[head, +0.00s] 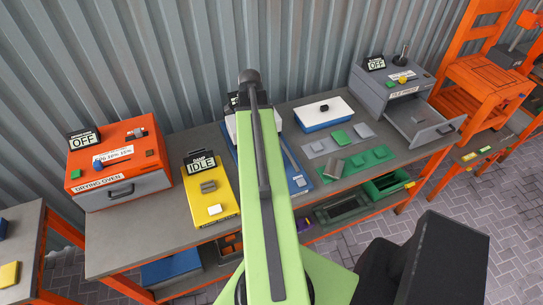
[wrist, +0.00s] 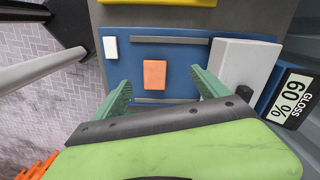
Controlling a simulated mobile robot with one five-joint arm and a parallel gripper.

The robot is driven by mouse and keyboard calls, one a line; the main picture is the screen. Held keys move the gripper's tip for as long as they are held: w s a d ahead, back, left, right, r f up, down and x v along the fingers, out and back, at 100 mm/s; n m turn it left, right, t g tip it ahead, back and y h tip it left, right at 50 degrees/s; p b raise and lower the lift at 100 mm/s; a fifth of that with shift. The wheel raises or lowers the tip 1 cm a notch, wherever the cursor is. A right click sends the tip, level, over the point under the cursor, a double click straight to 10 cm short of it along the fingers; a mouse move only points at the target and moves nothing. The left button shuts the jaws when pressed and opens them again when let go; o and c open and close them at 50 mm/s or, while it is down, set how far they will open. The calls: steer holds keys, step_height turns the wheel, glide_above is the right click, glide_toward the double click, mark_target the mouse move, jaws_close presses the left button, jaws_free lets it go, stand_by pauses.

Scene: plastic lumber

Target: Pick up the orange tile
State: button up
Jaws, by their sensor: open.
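The orange tile (wrist: 154,73) lies flat on the blue panel (wrist: 178,80) of a station, between two dark rails, in the wrist view. My gripper (wrist: 160,77) is open, with its green fingers spread to the left and right of the tile in the picture. Nothing shows between the fingers but the tile and panel; I cannot tell how high they are above it. In the head view my green arm covers the middle of this blue station (head: 299,181), and the orange tile is hidden there.
A small white piece (wrist: 110,47) is at the panel's left. The yellow "IDLE" station (head: 197,190) stands left of my arm; a grey unit's open drawer (head: 418,122) juts out at right.

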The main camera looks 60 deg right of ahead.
steer(key=s+d+r+m, duration=0.1)
steer(key=s+d+m, duration=0.2)
steer(key=s+d, duration=0.25)
steer(key=f+b, duration=0.8)
steer(key=a+f+b, duration=0.1)
steer(key=f+b, duration=0.3)
steer(key=shift+w+f, duration=0.1)
steer(key=shift+f, duration=0.05)
steer(key=f+b, duration=0.5)
steer(key=shift+w+a+f, duration=0.1)
steer(key=shift+w+a, duration=0.15)
steer(key=shift+w, duration=0.05)
steer(key=shift+r, duration=0.2)
steer(key=c, duration=1.7)
